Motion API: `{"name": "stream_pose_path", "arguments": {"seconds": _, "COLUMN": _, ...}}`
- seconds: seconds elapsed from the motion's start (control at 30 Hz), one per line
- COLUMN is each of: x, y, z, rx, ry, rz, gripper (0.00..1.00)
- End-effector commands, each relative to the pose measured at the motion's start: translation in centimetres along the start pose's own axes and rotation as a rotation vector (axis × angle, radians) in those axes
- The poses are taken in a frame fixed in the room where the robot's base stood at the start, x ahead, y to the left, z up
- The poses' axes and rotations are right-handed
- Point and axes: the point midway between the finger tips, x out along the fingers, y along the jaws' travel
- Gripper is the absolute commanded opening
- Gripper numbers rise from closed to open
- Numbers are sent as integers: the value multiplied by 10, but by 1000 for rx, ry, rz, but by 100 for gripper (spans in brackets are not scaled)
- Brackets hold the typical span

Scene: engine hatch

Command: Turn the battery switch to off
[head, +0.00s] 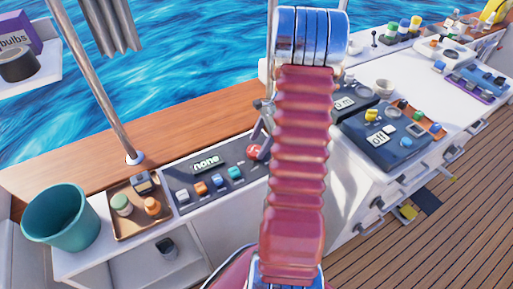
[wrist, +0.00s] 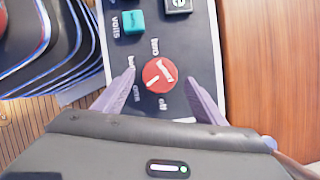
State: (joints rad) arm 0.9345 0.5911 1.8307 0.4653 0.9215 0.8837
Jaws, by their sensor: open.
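The battery switch appears as a round red knob with a white mark (wrist: 160,75) on a dark panel (wrist: 142,42) in the wrist view. Small white labels surround it, and the one at its lower right seems to read "off". I cannot tell which label the mark points at. My gripper (wrist: 160,82) is open, with one grey-purple finger on each side of the knob. I cannot tell whether the fingers touch it. In the head view the red knob (head: 254,152) shows at the panel's right end, just left of my arm, which hides most of the gripper.
Left of the red knob, the panel has a "none" display (head: 206,163) and several coloured knobs. A brown tray (head: 127,222) and a teal bucket (head: 62,220) stand further left. A wooden ledge (head: 190,125) runs behind. A control box with an "off" display (head: 378,140) stands right of my arm.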

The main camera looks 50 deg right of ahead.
Motion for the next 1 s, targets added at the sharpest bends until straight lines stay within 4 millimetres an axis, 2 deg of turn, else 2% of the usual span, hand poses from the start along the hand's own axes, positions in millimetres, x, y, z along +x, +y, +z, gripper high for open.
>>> {"name": "stream_pose_path", "arguments": {"seconds": 0.03, "x": 8, "y": 1, "z": 0, "rx": 0, "ry": -1, "rz": 3, "gripper": 65}}
{"name": "stream_pose_path", "arguments": {"seconds": 0.2, "x": 23, "y": 0, "z": 0, "rx": 0, "ry": -1, "rz": 1, "gripper": 65}}
{"name": "stream_pose_path", "arguments": {"seconds": 0.57, "x": 27, "y": 0, "z": 0, "rx": 0, "ry": 0, "rz": 0, "gripper": 65}}
{"name": "stream_pose_path", "arguments": {"seconds": 1.0, "x": 27, "y": 0, "z": 0, "rx": 0, "ry": 0, "rz": 0, "gripper": 34}}
